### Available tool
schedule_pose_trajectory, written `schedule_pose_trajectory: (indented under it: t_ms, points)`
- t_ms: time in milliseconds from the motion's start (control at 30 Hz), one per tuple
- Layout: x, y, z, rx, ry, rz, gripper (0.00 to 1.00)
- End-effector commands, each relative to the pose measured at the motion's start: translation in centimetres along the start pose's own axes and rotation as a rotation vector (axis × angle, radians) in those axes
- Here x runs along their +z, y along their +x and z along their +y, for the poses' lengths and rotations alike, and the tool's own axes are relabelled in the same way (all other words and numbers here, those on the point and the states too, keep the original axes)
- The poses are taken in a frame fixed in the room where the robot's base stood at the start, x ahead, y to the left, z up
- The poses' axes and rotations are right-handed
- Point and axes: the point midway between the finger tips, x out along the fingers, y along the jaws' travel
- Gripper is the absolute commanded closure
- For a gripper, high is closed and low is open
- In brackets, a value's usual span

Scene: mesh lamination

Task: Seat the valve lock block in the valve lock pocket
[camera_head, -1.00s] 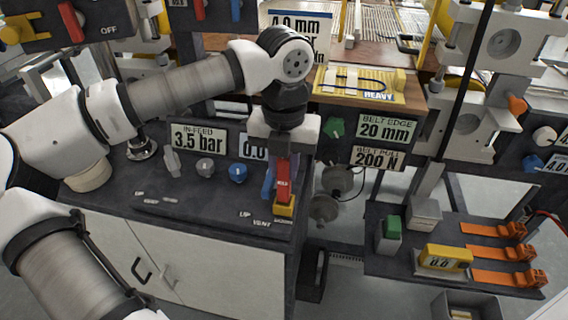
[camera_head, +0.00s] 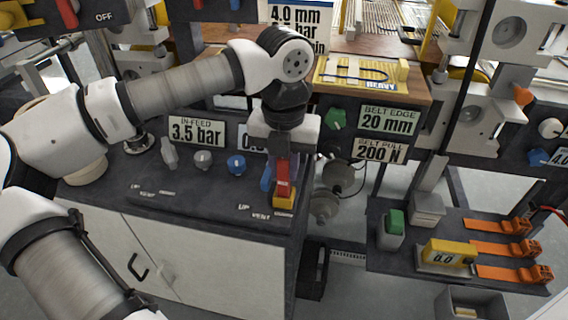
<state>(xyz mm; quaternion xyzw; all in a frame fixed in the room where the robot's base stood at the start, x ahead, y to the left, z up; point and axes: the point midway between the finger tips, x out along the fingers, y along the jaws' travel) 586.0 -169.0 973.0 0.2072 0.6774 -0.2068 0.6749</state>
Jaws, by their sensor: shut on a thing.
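The valve lock block appears to be the red block (camera_head: 283,178) with a small pale label, held upright under my gripper (camera_head: 283,158). My gripper points down and is shut on it; the fingertips are hard to make out. Just below the red block is a yellow piece (camera_head: 284,199) at the right end of the dark bench top. It may be the valve lock pocket. I cannot tell whether the red block is inside it or only above it. A blue part (camera_head: 267,178) stands close to the left of the red block.
Grey knobs (camera_head: 203,159) and a blue knob (camera_head: 236,165) stand on the bench left of my gripper. The cabinet edge drops away to the right. A lower shelf at right holds a green-topped block (camera_head: 391,229), a yellow gauge (camera_head: 449,252) and orange clamps (camera_head: 513,274).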

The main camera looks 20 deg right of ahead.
Motion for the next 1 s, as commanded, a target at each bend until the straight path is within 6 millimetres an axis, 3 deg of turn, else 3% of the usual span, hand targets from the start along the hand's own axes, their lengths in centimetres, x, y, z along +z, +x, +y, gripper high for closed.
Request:
schedule_pose_trajectory:
  t_ms: [167, 200, 400, 767, 1000]
  points:
    - [0.0, 0.6, 0.0, 0.0, 0.0, 0.0, 1.0]
    - [0.0, 0.5, 0.0, 0.0, 0.0, 0.0, 0.76]
    - [0.0, 0.4, 0.0, 0.0, 0.0, 0.0, 0.53]
    - [0.1, -0.3, 0.1, 0.002, -0.002, -0.001, 0.53]
    - [0.1, -4.9, 0.0, 0.002, -0.003, -0.004, 0.53]
